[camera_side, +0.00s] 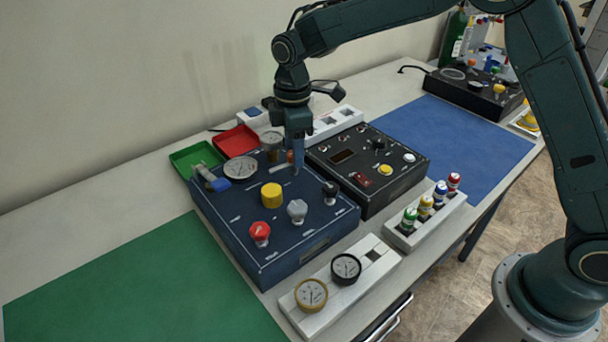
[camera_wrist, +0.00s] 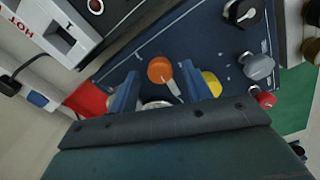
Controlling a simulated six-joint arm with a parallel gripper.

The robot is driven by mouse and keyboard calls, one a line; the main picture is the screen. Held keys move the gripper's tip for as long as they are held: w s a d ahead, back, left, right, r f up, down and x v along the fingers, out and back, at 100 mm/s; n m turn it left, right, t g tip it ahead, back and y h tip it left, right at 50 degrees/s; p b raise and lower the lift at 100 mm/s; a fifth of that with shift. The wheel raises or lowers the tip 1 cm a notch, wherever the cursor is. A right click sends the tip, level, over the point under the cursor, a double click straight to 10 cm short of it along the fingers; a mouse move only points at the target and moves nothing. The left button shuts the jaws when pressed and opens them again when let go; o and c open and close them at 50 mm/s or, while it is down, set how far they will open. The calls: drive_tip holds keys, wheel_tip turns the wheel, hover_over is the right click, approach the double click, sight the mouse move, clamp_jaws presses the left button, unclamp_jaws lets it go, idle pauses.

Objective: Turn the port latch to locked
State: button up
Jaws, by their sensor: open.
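The port latch is most likely the round orange piece with a pale lever (camera_wrist: 160,70) on the dark blue panel box (camera_side: 230,222). In the wrist view it lies between the two fingers of my gripper (camera_wrist: 160,86), with its lever pointing down and right. In the side view my gripper (camera_side: 297,162) is low over the back right of the box, and only a sliver of orange (camera_side: 290,156) shows behind it. My gripper is open with nothing held. I cannot tell whether the fingers touch the latch, and no locked mark is readable.
On the same box stand a yellow knob (camera_side: 271,194), a red knob (camera_side: 260,232), a grey knob (camera_side: 297,209), a black knob (camera_side: 330,190) and a gauge (camera_side: 240,167). A black control box (camera_side: 372,190) stands close on the right. Red (camera_side: 236,140) and green (camera_side: 193,157) trays lie behind.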

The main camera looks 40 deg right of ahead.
drive_tip(key=shift+f, duration=0.3)
drive_tip(key=c, duration=1)
